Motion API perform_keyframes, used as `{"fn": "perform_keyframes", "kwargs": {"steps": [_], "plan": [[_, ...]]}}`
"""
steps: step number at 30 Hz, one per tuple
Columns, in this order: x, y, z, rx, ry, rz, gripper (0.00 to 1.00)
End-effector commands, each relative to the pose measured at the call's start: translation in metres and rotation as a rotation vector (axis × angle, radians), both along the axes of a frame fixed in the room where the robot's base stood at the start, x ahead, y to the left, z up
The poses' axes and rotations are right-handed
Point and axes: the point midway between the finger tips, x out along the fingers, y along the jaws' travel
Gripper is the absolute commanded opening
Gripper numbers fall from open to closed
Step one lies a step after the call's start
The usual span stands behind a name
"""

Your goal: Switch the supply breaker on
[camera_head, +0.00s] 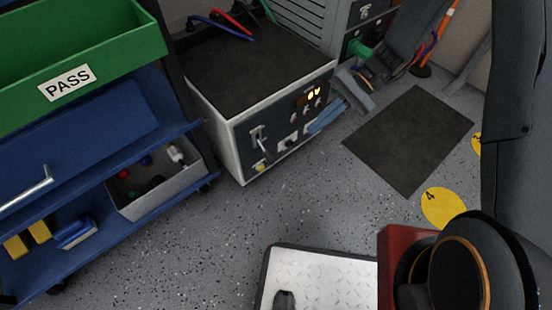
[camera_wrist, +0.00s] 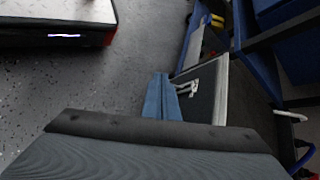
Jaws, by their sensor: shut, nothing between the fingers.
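A cabinet (camera_head: 219,128) with a white body and dark front panel stands at upper centre in the head view. Its panel carries a pale lever (camera_head: 258,138) at the left, small switches lower in the middle, and lit amber indicators (camera_head: 314,94) at the upper right. I cannot tell for sure which control is the supply breaker. My gripper (camera_head: 314,127) has blue fingers, shut and empty, in front of the panel's right side. In the wrist view the blue fingers (camera_wrist: 160,85) lie beside the dark panel (camera_wrist: 206,98), where a silver handle (camera_wrist: 187,87) sticks out. Contact cannot be judged.
A blue cart (camera_head: 150,147) with a green PASS bin (camera_head: 85,50) and a grey bin of small parts (camera_head: 165,195) stands left. Coloured cables (camera_head: 225,25) cross the cabinet's top. A dark mat (camera_head: 410,138) lies right.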

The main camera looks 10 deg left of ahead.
Motion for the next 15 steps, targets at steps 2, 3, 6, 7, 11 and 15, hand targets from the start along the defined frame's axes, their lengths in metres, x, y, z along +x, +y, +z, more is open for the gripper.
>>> {"fn": "perform_keyframes", "kwargs": {"steps": [2, 3, 6, 7, 11, 15], "plan": [[0.014, 0.011, -0.044, 0.048, 0.031, -0.023, 0.00], [0.019, 0.016, -0.059, 0.072, 0.043, -0.035, 0.00], [0.031, 0.027, -0.090, 0.126, 0.067, -0.060, 0.00], [0.034, 0.030, -0.097, 0.139, 0.072, -0.067, 0.00], [0.043, 0.038, -0.120, 0.183, 0.089, -0.090, 0.00], [0.047, 0.042, -0.129, 0.205, 0.096, -0.100, 0.00]]}}
